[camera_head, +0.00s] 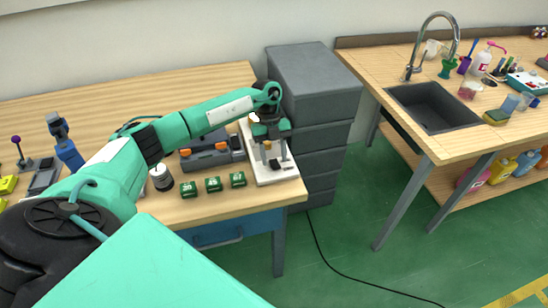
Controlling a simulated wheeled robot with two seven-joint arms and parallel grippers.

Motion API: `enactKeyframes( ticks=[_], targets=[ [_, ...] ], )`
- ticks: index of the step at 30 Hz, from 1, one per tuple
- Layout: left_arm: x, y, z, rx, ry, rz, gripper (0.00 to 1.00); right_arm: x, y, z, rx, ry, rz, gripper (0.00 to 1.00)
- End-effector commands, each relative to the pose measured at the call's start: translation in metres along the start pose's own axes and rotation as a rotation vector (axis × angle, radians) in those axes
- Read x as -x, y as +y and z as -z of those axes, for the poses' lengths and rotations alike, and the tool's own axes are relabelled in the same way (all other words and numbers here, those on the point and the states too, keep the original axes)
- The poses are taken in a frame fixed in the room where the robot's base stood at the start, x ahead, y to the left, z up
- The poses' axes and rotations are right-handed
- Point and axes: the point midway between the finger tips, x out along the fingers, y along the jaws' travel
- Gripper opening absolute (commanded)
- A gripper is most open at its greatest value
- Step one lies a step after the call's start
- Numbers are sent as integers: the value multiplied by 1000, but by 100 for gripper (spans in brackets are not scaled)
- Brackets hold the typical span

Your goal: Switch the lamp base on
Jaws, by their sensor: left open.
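A white, flat base (262,177) stands at the right end of the wooden table; it looks like the lamp base. A small yellowish part and dark parts show above it, but a switch cannot be made out. My teal left arm reaches across the table from the left. My left gripper (275,160) is open and points down over the white base, hiding part of it. I cannot tell whether its fingers touch the base. My right gripper is not in view.
Green numbered blocks (213,184), a dark grey and orange case (212,153) and a small jar (161,177) stand left of the base. A grey drawer cabinet (318,85) stands right behind it. A sink counter (390,57) is farther right, with green floor between.

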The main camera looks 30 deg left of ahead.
Motion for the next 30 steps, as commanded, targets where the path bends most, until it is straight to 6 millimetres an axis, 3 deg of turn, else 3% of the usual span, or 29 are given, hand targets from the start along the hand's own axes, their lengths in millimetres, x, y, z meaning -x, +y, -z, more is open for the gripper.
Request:
enactKeyframes(
  ticks=[10, 15, 21, 30],
  targets=[
    [75, 0, -2, 0, -4, 5, 47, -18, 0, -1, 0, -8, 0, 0],
    [106, 0, -1, 0, -3, 4, 47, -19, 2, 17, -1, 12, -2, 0],
    [125, 0, -1, 1, -1, 1, 47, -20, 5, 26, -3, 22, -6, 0],
    [128, 0, 0, 0, -1, 1, 47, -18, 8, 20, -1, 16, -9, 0]
  ],
)
